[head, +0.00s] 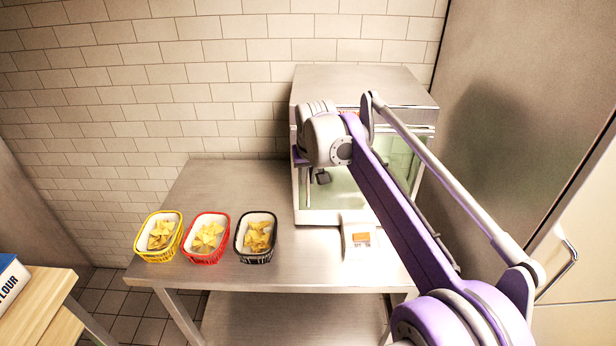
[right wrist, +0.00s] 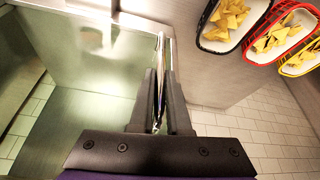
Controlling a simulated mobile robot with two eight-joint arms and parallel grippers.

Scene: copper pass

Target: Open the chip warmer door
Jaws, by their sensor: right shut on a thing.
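The chip warmer (head: 365,85) is a steel box with a glass front, at the back right of the steel table. Its glass door (head: 345,195) faces me and looks closed, though my right arm covers much of it. The door's upright metal handle (right wrist: 160,75) is between the fingers of my right gripper (right wrist: 160,95), which is shut on it. In the head view the fingertips are mostly hidden behind my wrist, near the door's left edge. The glass (right wrist: 75,110) fills the left of the right wrist view. My left gripper is out of view.
Yellow (head: 158,254), red (head: 204,257) and black (head: 254,257) baskets of chips stand on the table's (head: 215,185) left part. A small sign (head: 361,238) stands before the warmer. A tall metal cabinet (head: 500,90) is to the right.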

